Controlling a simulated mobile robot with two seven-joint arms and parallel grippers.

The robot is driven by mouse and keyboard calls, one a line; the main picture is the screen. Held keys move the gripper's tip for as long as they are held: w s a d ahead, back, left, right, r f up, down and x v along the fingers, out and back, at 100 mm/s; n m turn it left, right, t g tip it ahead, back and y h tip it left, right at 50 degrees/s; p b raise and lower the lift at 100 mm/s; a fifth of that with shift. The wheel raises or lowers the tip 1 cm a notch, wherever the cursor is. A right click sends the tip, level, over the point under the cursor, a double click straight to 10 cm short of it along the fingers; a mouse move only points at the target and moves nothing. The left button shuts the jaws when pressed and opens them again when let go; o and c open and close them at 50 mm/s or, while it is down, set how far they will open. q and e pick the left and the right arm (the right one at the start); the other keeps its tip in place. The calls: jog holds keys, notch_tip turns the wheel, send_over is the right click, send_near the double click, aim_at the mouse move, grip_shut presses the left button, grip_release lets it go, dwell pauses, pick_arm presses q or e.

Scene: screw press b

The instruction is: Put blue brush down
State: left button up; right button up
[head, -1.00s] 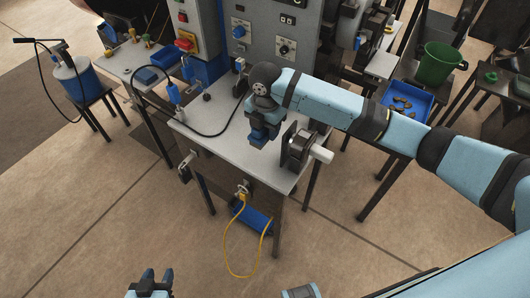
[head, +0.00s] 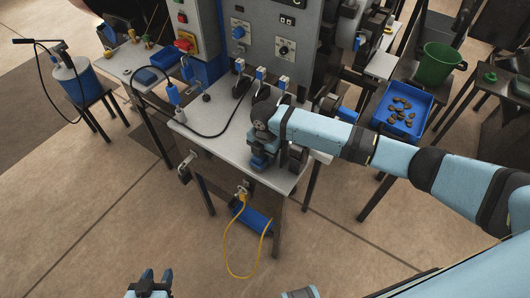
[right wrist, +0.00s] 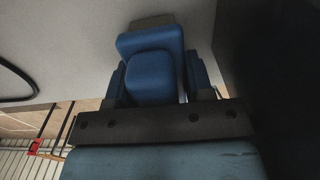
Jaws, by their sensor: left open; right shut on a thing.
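The blue brush (right wrist: 150,72) is held between the fingers of my right gripper in the right wrist view. A tan strip shows at its far end, against the pale tabletop. In the head view, my right gripper (head: 262,157) is low over the front part of the grey worktable (head: 218,148), with blue showing at its tip. I cannot tell whether the brush touches the tabletop. My left gripper (head: 150,282) is open and empty at the bottom edge of the head view, away from the table.
A black fixture (head: 297,158) stands right of my right gripper, partly hidden by my arm. A black cable (head: 205,134) lies on the tabletop's left half. The press panel (head: 265,45) rises behind. A blue bin (head: 403,110) with several brown pieces stands to the right.

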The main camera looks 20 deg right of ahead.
jog(key=o, duration=1)
jog(key=shift+f, duration=0.1)
notch_tip(320, 180, up, 12)
jog(key=shift+f, duration=0.15)
jog(key=shift+r, duration=0.3)
